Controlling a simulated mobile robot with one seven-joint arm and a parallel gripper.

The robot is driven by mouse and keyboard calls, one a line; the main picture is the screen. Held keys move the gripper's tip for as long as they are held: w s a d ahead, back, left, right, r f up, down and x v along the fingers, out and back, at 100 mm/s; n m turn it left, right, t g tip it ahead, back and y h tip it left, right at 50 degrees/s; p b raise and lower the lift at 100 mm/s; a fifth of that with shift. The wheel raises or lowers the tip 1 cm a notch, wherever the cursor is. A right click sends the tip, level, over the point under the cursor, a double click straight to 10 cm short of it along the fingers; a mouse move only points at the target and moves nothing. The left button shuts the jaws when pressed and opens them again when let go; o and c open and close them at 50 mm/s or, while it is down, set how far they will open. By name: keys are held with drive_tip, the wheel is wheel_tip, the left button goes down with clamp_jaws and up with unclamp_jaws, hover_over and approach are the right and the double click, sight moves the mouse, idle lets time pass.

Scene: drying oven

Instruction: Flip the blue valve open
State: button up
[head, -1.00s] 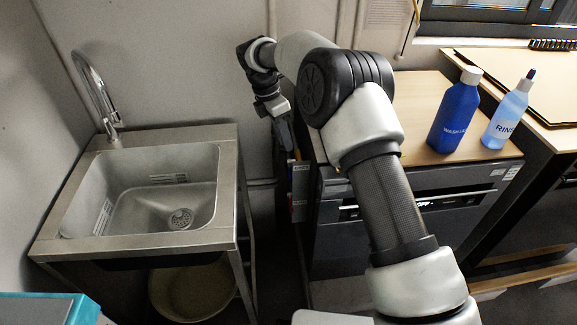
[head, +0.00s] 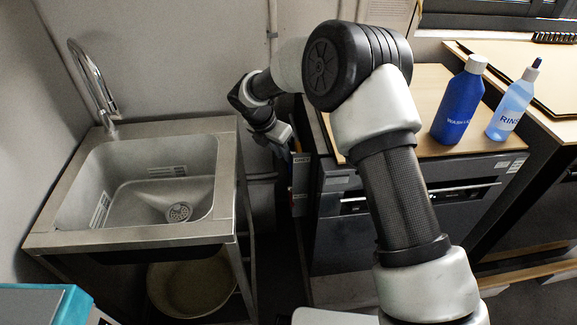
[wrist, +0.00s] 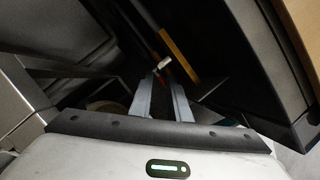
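I cannot make out a blue valve in either view. My gripper (head: 288,150) hangs low in the gap between the sink and the dark appliance, partly lost against the dark background. In the wrist view, its two grey fingers (wrist: 163,82) stand apart with a visible gap and nothing clearly held between them. Just past the fingertips are a small white piece (wrist: 164,63) and a red piece (wrist: 164,73), in front of a yellow bar (wrist: 179,55). Whether the fingers touch any of these, I cannot tell.
The steel sink (head: 228,180) stands at left, with a bucket (head: 190,290) under it. The dark appliance (head: 340,230) is close on the right. A dark blue bottle (head: 458,105) and a light blue bottle (head: 511,105) stand on the wooden top. The gap around my gripper is narrow.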

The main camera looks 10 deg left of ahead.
drive_tip(key=b+x, duration=0.1)
drive_tip(key=x, duration=0.5)
drive_tip(key=shift+d+f, duration=0.1)
drive_tip(key=shift+f, duration=0.1)
clamp_jaws()
idle(1.2)
